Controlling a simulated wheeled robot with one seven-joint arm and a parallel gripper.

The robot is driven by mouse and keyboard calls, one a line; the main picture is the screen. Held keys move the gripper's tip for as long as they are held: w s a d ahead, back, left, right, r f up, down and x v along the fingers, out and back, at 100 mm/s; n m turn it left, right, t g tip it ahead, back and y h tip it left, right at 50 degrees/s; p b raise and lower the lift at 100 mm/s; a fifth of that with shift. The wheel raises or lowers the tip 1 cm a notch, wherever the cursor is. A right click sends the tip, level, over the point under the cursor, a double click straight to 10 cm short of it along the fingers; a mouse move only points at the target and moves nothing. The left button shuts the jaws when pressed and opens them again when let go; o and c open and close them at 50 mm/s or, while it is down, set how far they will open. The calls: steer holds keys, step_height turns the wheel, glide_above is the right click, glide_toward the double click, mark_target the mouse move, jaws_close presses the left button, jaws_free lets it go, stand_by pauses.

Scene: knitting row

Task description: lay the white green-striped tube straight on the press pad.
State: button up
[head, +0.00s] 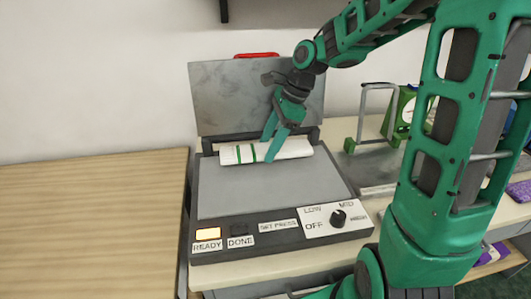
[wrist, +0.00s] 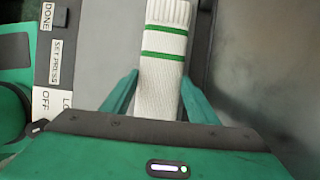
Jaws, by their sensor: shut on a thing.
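The white knitted tube with green stripes (head: 293,147) lies crosswise over the back part of the grey press pad (head: 270,190), near the hinge. Its striped end points left in the head view and looks straight. My gripper (head: 269,150) comes down from above and is shut on the tube near its middle. In the wrist view the tube (wrist: 160,75) runs between the two green fingers (wrist: 160,95), with two green stripes toward its far end. I cannot tell whether the tube rests on the pad or is held just above it. The part under my gripper is hidden.
The press lid (head: 240,95) stands open behind, with a red handle (head: 256,56). The front panel has a lit READY lamp (head: 207,234), a dark DONE lamp and a knob (head: 338,217). A metal frame with green feet (head: 377,112) stands right. The left wooden table (head: 90,210) is bare.

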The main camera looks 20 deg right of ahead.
steer(key=shift+f, duration=1.55)
steer(key=o, duration=1)
steer(key=shift+f, duration=0.1)
steer(key=v, duration=1.2)
steer(key=shift+s, duration=0.1)
steer(key=s+d+f+n+h, duration=0.1)
steer(key=s+d+n, duration=0.3)
steer(key=s, duration=0.4)
steer(key=s+d+f+n+h, duration=0.1)
steer(key=s+d+f+n, duration=0.2)
steer(key=s, duration=0.6)
steer(key=s+d+f+n+g+h, duration=0.1)
steer(key=s+d+f+n+h, duration=0.1)
steer(key=s+d+n, duration=0.3)
steer(key=s+n, duration=0.2)
steer(key=s, duration=0.2)
steer(key=shift+s+f, duration=0.25)
